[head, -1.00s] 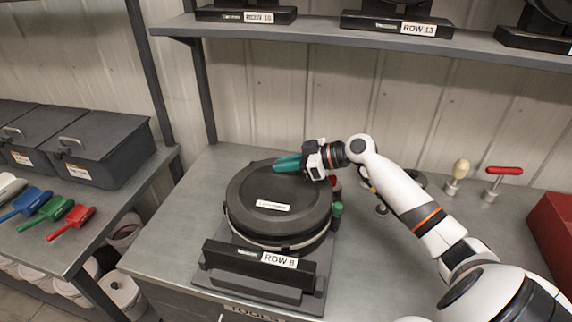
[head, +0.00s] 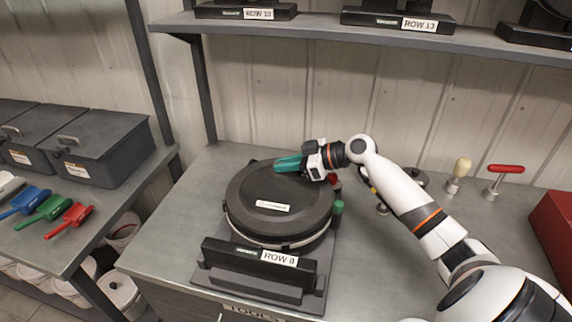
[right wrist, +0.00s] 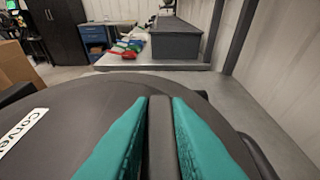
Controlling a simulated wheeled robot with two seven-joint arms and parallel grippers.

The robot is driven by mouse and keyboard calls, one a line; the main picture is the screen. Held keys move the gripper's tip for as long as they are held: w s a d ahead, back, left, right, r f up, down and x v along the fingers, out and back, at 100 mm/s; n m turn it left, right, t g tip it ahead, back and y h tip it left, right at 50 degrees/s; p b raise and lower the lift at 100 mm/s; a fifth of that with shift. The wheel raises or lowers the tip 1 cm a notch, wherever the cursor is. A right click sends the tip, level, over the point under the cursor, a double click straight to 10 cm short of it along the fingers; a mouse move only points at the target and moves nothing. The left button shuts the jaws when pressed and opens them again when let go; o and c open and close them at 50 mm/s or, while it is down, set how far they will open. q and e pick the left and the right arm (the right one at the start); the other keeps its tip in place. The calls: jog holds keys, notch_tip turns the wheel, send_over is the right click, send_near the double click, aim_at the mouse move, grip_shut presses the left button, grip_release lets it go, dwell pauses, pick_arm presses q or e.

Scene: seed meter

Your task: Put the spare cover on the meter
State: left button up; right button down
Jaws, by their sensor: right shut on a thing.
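The meter (head: 280,240) stands on the bench with a "ROW 8" label on its front block. A round black cover (head: 250,190) with a white label lies on top of it and looks about level; I cannot tell whether it is fully seated. My right gripper (head: 278,165), with teal fingers, reaches in from the right over the cover's back edge. In the right wrist view the fingers (right wrist: 160,120) are shut on a dark upright ridge of the cover (right wrist: 70,105). My left gripper is not in view.
A green knob (head: 338,208) and a red knob sit at the meter's right side. Two handled tools (head: 503,172) stand at the back right, near a red box (head: 553,235). A shelf (head: 330,42) runs above. Coloured scoops (head: 45,208) and dark bins (head: 100,145) are on the left bench.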

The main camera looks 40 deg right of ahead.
jog(key=shift+f+b, duration=0.55)
jog(key=shift+b, duration=0.6)
dwell(1.1)
dwell(0.4)
jog(key=c, duration=1.3)
grip_release()
jog(key=shift+c, duration=0.3)
jog(key=shift+r+p, duration=2.75)
jog(key=shift+r, duration=2.05)
